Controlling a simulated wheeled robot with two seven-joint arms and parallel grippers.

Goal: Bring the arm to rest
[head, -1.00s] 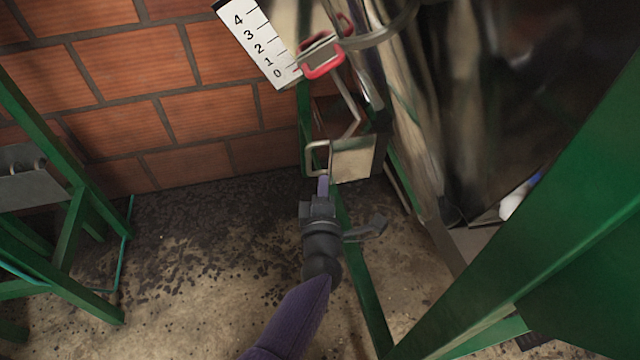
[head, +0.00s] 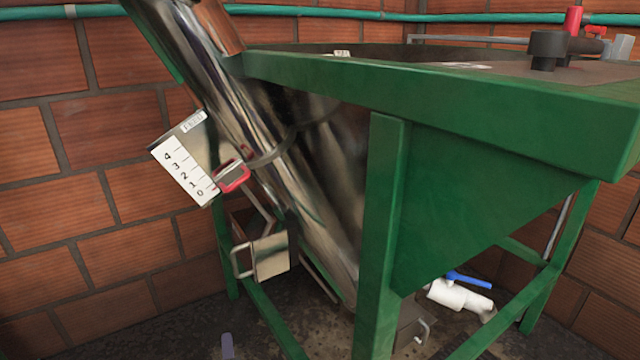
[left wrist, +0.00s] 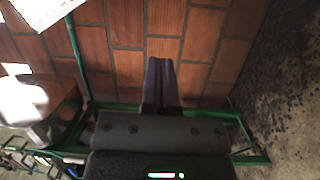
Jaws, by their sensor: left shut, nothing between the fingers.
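My left gripper (head: 227,345) shows only as a purple fingertip at the bottom edge of the head view. In the left wrist view its two purple fingers (left wrist: 162,80) lie together, shut and empty, with a brick wall behind them. In the head view the fingertip is below and left of a small metal box with a loop handle (head: 270,256), apart from it. The rest of my left arm is out of the head view. My right gripper is in neither view.
A slanted shiny tube (head: 265,130) stands against a green hopper frame (head: 385,230). A 0-4 scale plate (head: 184,170) with a red-framed slider (head: 232,176) is on it. A white pipe with a blue handle (head: 458,294) is low down. Brick walls (head: 60,200) close off the back.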

